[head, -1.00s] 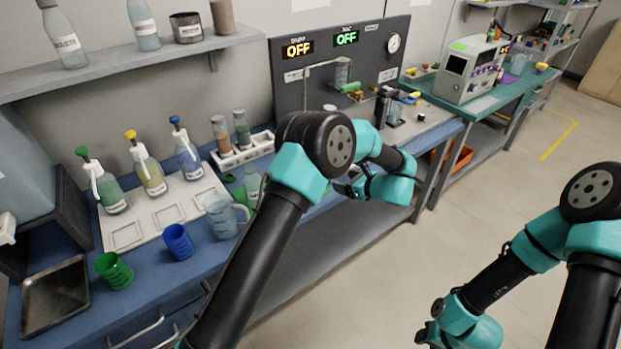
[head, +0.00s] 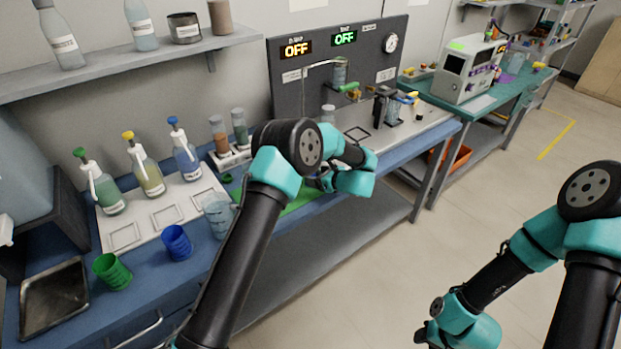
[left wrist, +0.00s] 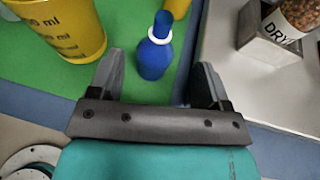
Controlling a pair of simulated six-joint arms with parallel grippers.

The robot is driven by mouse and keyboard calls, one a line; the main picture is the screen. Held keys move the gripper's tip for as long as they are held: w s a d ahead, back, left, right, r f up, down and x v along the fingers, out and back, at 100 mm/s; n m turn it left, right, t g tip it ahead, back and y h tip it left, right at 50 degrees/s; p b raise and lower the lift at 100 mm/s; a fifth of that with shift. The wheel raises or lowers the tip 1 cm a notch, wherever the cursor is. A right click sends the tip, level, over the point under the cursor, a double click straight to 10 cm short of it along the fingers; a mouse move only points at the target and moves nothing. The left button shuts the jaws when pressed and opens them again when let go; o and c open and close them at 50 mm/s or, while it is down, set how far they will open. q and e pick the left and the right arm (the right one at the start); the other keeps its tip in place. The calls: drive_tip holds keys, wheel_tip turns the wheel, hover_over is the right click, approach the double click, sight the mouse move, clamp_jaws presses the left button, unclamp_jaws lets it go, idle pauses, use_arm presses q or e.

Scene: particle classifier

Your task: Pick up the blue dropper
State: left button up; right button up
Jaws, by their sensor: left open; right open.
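The blue dropper (left wrist: 155,52), with a white ring near its top, is on the green mat (left wrist: 125,22) in the left wrist view. It lies between the spread fingers of my left gripper (left wrist: 163,62), which is open and shows no clear contact with it. In the head view my left gripper (head: 326,180) is low over the bench near the mat (head: 300,198). The dropper cannot be made out there; my left arm covers that area. My right gripper (head: 424,338) is at the bottom, away from the bench, and its fingers are barely visible.
A yellow graduated beaker (left wrist: 66,28) stands left of the dropper, and a yellow object (left wrist: 178,7) is just behind it. A box labelled DRY (left wrist: 268,38) with brown granules is at right. A clear pitcher (head: 217,212) and blue cup (head: 176,242) stand near my left arm.

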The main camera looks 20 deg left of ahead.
use_arm(q)
drive_tip(key=shift+a, duration=0.1)
drive_tip(key=shift+s+x, duration=0.2)
drive_tip(key=shift+x, duration=2.35)
drive_tip(key=shift+a, duration=0.1)
drive_tip(key=c, duration=1)
